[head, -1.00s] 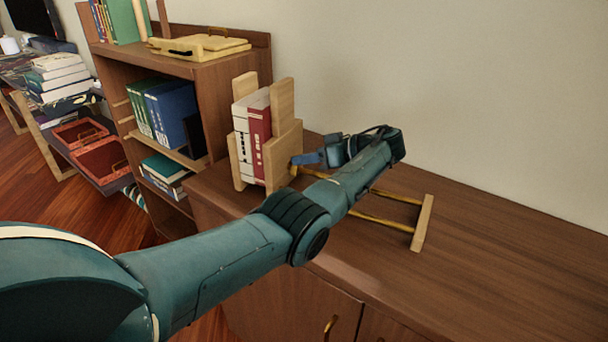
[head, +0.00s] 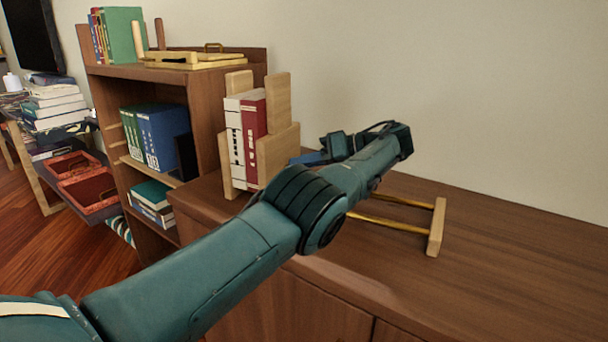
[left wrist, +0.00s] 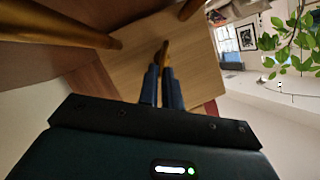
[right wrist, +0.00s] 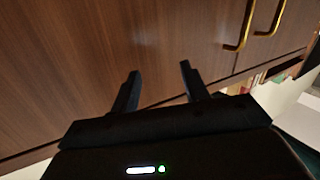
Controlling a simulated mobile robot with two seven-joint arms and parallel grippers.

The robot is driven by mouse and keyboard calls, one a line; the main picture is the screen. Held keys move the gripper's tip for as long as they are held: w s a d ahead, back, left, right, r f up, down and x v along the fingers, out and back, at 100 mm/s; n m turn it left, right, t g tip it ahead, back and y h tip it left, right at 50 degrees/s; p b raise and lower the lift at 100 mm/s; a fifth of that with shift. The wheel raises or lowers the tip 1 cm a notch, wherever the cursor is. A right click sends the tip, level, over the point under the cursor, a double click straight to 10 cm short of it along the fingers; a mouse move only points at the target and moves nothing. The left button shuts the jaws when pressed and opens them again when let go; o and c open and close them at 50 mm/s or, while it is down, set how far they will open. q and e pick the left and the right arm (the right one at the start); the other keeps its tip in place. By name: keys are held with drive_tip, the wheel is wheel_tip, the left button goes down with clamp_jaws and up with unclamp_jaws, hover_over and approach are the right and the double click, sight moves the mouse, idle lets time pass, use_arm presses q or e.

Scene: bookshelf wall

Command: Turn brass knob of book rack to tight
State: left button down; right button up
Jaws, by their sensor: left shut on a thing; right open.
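The wooden book rack (head: 278,152) stands on the brown cabinet top, with white and red books (head: 252,130) upright in it. Two brass rods (head: 385,222) run from it to a wooden end block (head: 437,226) at the right. My left gripper (head: 308,158) is at the rack's right-hand panel, partly covered by its own arm. In the left wrist view, its fingers (left wrist: 161,82) are shut on the brass knob (left wrist: 164,52) in front of the pale wooden panel (left wrist: 180,60). The head view hides the knob. My right gripper (right wrist: 160,70) is open and empty before brown cabinet doors.
The cabinet top (head: 500,245) is clear to the right, with the wall (head: 450,80) behind it. A bookshelf (head: 190,85) with books stands to the left. Brass door handles (right wrist: 240,30) show in the right wrist view.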

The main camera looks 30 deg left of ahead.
use_arm(q)
drive_tip(key=shift+s, duration=0.15)
use_arm(e)
drive_tip(key=shift+f, duration=0.15)
use_arm(q)
drive_tip(key=c, duration=1.6)
unclamp_jaws()
drive_tip(key=shift+r, duration=0.35)
wheel_tip(320, 180, up, 8)
drive_tip(key=p, duration=0.6)
drive_tip(key=shift+r, duration=0.2)
drive_tip(key=shift+r+p, duration=0.5)
drive_tip(key=shift+p, duration=0.1)
use_arm(e)
drive_tip(key=r, duration=0.1)
drive_tip(key=s+d+r+m+g+h, duration=0.1)
drive_tip(key=d+r+m+g, duration=0.1)
drive_tip(key=shift+s+r+h, duration=0.3)
drive_tip(key=shift+s+h, duration=0.1)
use_arm(q)
drive_tip(key=shift+c, duration=0.5)
